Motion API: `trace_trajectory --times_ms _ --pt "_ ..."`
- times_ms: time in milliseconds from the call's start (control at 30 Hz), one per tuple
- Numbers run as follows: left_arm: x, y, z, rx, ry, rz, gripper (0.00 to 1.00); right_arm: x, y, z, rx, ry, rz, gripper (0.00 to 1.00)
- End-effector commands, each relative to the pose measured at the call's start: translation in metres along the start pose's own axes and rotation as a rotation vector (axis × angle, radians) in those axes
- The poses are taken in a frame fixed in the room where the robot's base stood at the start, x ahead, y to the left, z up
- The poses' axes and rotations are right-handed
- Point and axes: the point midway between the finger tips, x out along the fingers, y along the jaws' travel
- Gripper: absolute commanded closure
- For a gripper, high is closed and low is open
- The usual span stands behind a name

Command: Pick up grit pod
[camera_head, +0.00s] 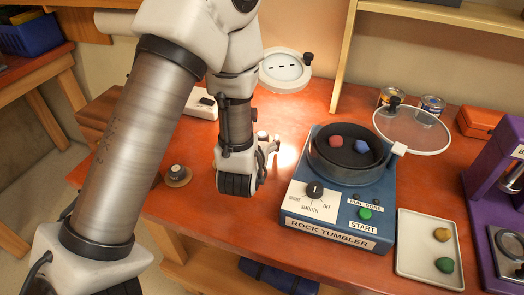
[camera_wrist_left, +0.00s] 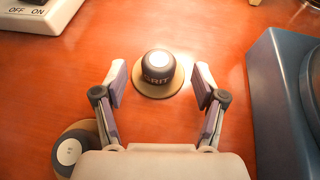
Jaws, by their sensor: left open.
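The grit pod (camera_wrist_left: 158,66) is a small dark round pod with a pale top and the letters "GRIT". It stands upright on a round tan coaster (camera_wrist_left: 172,92) in the left wrist view. My left gripper (camera_wrist_left: 160,78) is open, with one finger to each side of the pod and gaps between. In the head view my left gripper (camera_head: 268,157) is low over the table, left of the rock tumbler, and largely hides the pod. My right gripper is not in view.
A second dark pod (camera_head: 178,172) sits on its own coaster to the left; it shows in the wrist view (camera_wrist_left: 69,152). The blue rock tumbler (camera_head: 330,226) stands close on the right, holding a red and a blue stone. A pale tray (camera_head: 408,275) and an off/on switch box (camera_head: 203,105) are nearby.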

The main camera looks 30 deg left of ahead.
Motion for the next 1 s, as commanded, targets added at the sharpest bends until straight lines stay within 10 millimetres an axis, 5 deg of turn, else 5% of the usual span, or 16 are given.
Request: trace_trajectory --times_ms 333,533,1000 --pt "0.017 0.0 0.001 0.003 0.003 0.0 0.3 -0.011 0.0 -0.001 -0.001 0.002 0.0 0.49" --pt "0.017 0.0 0.001 0.003 0.003 0.0 0.94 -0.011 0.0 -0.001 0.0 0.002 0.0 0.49" --pt "0.017 -0.002 0.008 0.002 0.003 0.003 0.94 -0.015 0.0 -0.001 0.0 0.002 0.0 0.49"
